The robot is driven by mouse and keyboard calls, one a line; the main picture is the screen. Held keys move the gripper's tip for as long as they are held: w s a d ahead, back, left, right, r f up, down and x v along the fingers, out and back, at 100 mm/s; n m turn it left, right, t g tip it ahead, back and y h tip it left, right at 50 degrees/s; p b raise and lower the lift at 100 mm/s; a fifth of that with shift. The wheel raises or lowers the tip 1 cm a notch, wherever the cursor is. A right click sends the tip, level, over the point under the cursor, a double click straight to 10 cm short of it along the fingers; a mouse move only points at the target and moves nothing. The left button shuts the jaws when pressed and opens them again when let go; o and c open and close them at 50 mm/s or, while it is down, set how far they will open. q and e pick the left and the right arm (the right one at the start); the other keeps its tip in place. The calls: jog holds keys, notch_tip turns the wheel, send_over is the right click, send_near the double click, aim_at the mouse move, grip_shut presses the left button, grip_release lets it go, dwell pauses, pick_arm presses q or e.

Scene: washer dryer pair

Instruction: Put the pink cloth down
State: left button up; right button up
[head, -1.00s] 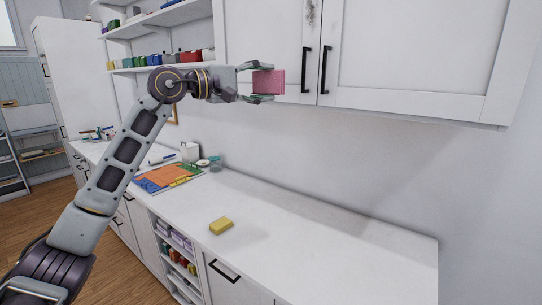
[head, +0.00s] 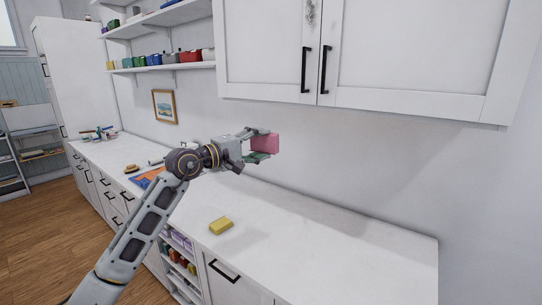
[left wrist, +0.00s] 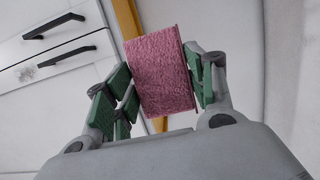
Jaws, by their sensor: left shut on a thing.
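The pink cloth (head: 266,143) is a folded, fuzzy block between the fingers of my left gripper (head: 262,146). My left gripper is shut on it and holds it in the air above the white counter, below the wall cabinet. In the left wrist view the cloth (left wrist: 159,72) sits between the green finger pads of the gripper (left wrist: 160,85), pinched from both sides. My right gripper is not in view.
The white counter (head: 330,240) has a wide clear stretch on the right. A yellow block (head: 221,226) lies near its front edge. Colourful sheets (head: 150,178) lie partly behind my arm. The wall cabinet (head: 410,60) overhangs the counter.

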pick_arm(q)
jog(key=s+a+f+n+t+y, duration=0.2)
jog(key=a+f+n+y, duration=0.15)
jog(key=f, duration=0.95)
jog(key=s+a+f+n+t+y, duration=0.2)
jog(key=s+a+f+t+y, duration=0.15)
jog(key=f, duration=0.95)
jog(key=s+a+f+n+y, duration=0.2)
jog(key=s+a+f, duration=0.3)
jog(key=s+f, duration=0.3)
jog(key=s+a+f+n+y, duration=0.2)
jog(key=s+a+f+y, duration=0.2)
jog(key=f, duration=0.7)
jog(key=s+a, duration=0.2)
jog(key=s, duration=0.2)
jog(key=shift+t+y, duration=0.3)
jog(key=shift+t, duration=0.05)
jog(key=shift+a+f+n, duration=0.1)
jog(key=shift+n, duration=0.15)
notch_tip(320, 180, up, 9)
jog(key=p, duration=0.8)
jog(key=shift+p, duration=0.3)
jog(key=shift+r+p, duration=0.4)
jog(key=shift+r, duration=0.05)
